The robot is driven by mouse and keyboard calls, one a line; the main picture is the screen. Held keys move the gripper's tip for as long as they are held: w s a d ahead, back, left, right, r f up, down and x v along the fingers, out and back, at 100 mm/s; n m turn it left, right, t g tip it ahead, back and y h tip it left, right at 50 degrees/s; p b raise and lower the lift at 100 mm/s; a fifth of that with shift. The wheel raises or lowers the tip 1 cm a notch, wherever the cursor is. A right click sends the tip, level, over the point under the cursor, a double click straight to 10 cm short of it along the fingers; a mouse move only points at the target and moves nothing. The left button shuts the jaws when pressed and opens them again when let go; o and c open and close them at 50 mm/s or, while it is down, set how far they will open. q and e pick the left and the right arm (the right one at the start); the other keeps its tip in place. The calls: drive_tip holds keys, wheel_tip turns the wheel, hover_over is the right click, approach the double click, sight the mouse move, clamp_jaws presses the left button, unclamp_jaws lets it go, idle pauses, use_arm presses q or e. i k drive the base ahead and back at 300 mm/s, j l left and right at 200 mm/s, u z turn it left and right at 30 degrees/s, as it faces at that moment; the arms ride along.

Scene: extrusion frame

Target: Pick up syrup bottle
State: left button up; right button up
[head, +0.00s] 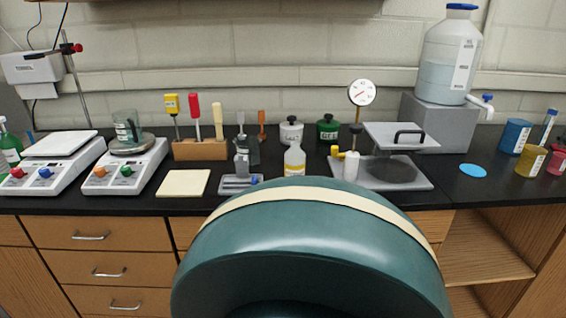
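No bottle carries a label that I can read as syrup. A small clear bottle (294,160) with a white cap and a yellow band low on it stands upright near the front edge of the black counter, at the middle of the head view. Its lowest part is close to the teal shape in front. A green bottle (9,146) is partly cut off at the left edge. I cannot tell which one is the syrup bottle. Neither of my grippers is in view.
The black counter (460,197) holds two scales (50,160) (125,165), a wooden tool block (200,150), a press with a dial (362,93) and a large water jug (449,60). A rounded teal shape (310,225), perhaps mine, fills the bottom centre.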

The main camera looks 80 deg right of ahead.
sight(295, 157)
drive_tip(key=z, duration=2.65)
